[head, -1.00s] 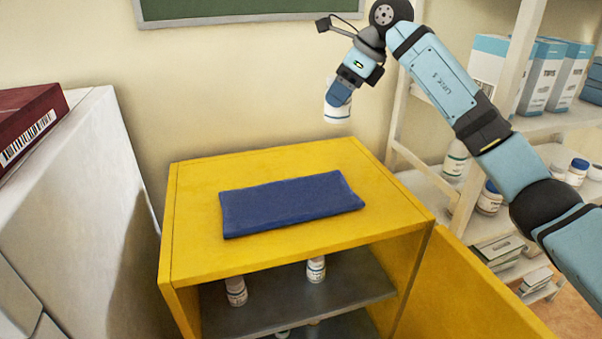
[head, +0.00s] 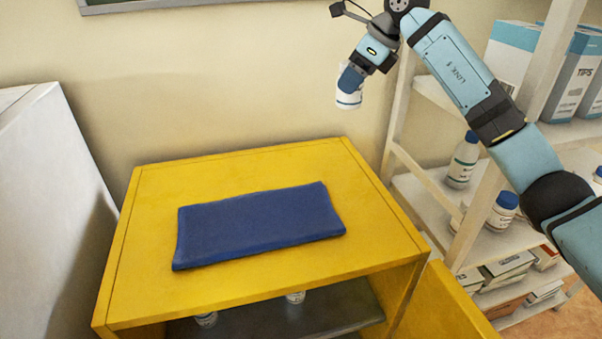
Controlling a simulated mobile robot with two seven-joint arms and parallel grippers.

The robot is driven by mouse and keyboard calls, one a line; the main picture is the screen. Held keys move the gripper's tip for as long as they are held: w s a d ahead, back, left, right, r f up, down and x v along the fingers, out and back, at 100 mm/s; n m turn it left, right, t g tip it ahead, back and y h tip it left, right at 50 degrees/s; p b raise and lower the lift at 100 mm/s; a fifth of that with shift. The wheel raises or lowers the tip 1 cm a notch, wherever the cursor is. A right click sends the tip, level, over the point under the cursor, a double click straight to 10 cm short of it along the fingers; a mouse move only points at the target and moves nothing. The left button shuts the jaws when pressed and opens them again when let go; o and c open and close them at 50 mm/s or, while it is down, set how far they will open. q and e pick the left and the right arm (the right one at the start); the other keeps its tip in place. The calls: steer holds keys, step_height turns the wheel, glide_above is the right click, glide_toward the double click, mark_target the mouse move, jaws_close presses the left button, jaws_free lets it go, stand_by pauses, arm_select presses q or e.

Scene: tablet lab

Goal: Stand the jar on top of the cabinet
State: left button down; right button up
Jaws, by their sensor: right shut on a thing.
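The jar (head: 348,98) is white with a blue label or band. My right gripper (head: 351,78) is shut on it and holds it in the air, above and behind the back right corner of the cabinet. The yellow cabinet (head: 373,227) stands in the middle with its front open. A folded blue cloth (head: 258,227) lies across the middle of its top. The jar is clear of the cabinet top. The gripper's fingers partly hide the jar. My left gripper is not in view.
Bare yellow strips surround the cloth on the cabinet top. Inside, white jars (head: 295,297) stand on a grey shelf (head: 335,308). A white shelf unit (head: 478,215) with bottles and boxes stands at the right. A white block-like unit (head: 45,200) stands at the left. The cabinet door (head: 448,308) is open.

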step_height(320, 180, down, 18)
steer(key=shift+p, duration=0.9)
steer(key=shift+f, duration=0.1)
steer(key=shift+f, duration=0.1)
steer(key=o, duration=1)
